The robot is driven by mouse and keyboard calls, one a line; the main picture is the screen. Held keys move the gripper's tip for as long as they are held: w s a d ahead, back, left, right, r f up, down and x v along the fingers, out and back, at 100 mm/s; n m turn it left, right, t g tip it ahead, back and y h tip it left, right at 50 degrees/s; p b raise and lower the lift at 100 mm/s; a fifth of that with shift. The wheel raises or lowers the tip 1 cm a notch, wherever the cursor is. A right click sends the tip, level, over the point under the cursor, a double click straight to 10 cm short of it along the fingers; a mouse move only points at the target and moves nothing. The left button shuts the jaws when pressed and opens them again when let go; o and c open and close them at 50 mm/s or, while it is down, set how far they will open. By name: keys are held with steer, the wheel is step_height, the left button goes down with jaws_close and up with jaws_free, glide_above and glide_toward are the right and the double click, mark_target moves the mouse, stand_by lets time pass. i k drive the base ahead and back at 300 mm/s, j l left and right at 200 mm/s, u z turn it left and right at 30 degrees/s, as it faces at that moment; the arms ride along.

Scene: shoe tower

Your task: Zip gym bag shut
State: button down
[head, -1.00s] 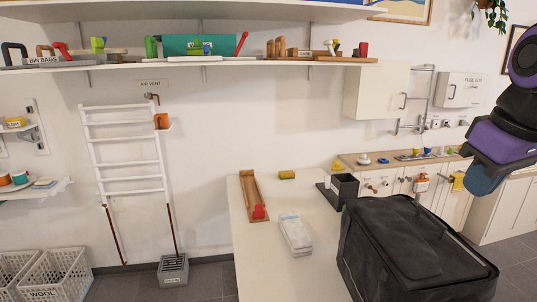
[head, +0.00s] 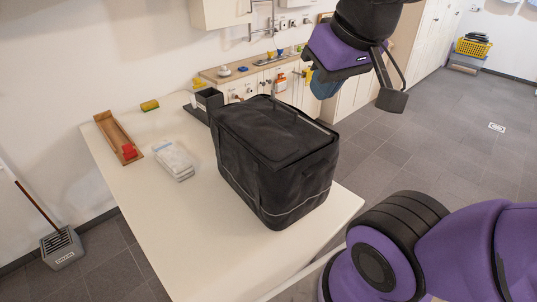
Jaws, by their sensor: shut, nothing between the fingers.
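The black gym bag (head: 272,180) stands upright on the pale table. Its dark top panel (head: 268,130) lies over the opening. I cannot make out the zip or how far it is closed. A thin upright dark piece (head: 275,92) shows at the far edge of the bag's top; I cannot tell what it is. My gripper (head: 325,88) is up at the top right, above and to the right of the bag, apart from it. It shows as a blue end partly hidden by my purple wrist. It is shut and empty.
The pale table (head: 165,235) has bare room in front and left of the bag. A clear packet (head: 174,160), a wooden tray (head: 118,137) with a red item, a yellow-green block (head: 149,105) and a black box (head: 209,99) sit there. Tiled floor (head: 450,130) is open to the right.

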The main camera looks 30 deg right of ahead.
mark_target(273, 91)
steer(key=k+l+u, duration=0.1)
steer(key=l, duration=0.3)
steer(key=k+l, duration=0.1)
steer(key=l, duration=0.3)
steer(key=k+l+u, duration=0.15)
steer(key=l, duration=0.25)
steer(key=k+l+u, duration=0.1)
steer(key=l, duration=0.3)
steer(key=k+l, duration=0.1)
steer(key=l, duration=0.3)
steer(key=k+l+u, duration=0.15)
steer(key=l, duration=0.25)
steer(key=k+l+u, duration=0.1)
steer(key=l, duration=0.25)
steer(key=k+l+u, duration=0.1)
steer(key=l, duration=0.25)
steer(key=k+l+u, duration=0.1)
steer(key=l, duration=0.2)
steer(key=k+l, duration=0.15)
steer(key=l, duration=0.2)
steer(key=k+l+u, duration=0.15)
steer(key=l, duration=0.15)
steer(key=i+l+u, duration=0.45)
steer(key=i+l, duration=0.9)
